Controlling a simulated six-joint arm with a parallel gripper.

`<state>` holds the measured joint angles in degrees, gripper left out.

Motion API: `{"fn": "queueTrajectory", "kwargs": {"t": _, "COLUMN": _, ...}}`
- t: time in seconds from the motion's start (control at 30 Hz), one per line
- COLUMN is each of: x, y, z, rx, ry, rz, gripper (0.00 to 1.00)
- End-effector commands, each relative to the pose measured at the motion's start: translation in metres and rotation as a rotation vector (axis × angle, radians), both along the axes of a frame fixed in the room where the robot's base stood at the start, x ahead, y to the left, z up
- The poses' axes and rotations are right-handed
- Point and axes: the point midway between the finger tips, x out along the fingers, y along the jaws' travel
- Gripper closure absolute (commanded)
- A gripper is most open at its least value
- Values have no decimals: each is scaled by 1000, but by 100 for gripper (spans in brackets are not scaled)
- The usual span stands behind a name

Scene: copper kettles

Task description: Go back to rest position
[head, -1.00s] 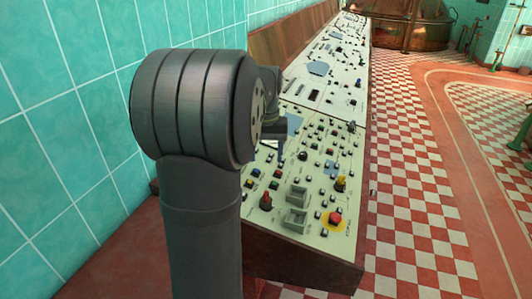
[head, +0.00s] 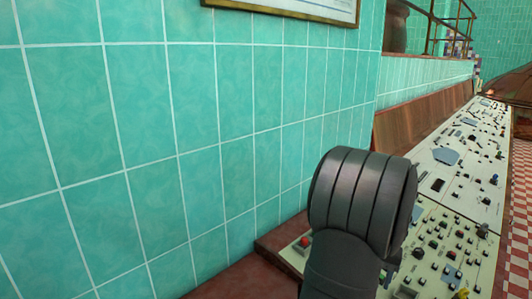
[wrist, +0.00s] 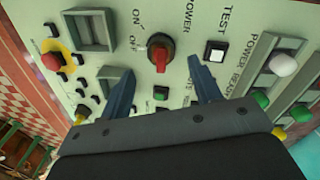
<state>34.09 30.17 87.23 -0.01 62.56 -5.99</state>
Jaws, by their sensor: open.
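My gripper (wrist: 160,66) is open in the wrist view, its two blue-grey fingers spread and nothing held between them. It faces the pale control panel (wrist: 200,18). In the head view my dark arm stands in front of the near end of the control panel (head: 470,214) and hides most of the gripper.
A white TEST button (wrist: 215,51), a red button on yellow (wrist: 52,62) and grey square sockets (wrist: 91,30) surround the knob. A teal tiled wall (head: 130,120) runs along the left. A checkered floor (head: 521,185) lies right of the panel.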

Motion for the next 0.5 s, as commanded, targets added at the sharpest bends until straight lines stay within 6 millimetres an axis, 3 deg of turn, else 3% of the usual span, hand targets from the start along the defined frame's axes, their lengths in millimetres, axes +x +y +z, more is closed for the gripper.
{"fn": "queueTrajectory", "kwargs": {"t": 0.2, "x": 0, "y": 0, "z": -38, "rx": 2, "ry": 4, "rz": 0, "gripper": 42}}
{"fn": "queueTrajectory", "kwargs": {"t": 0.5, "x": 0, "y": 0, "z": -58, "rx": 0, "ry": 0, "rz": 0, "gripper": 42}}
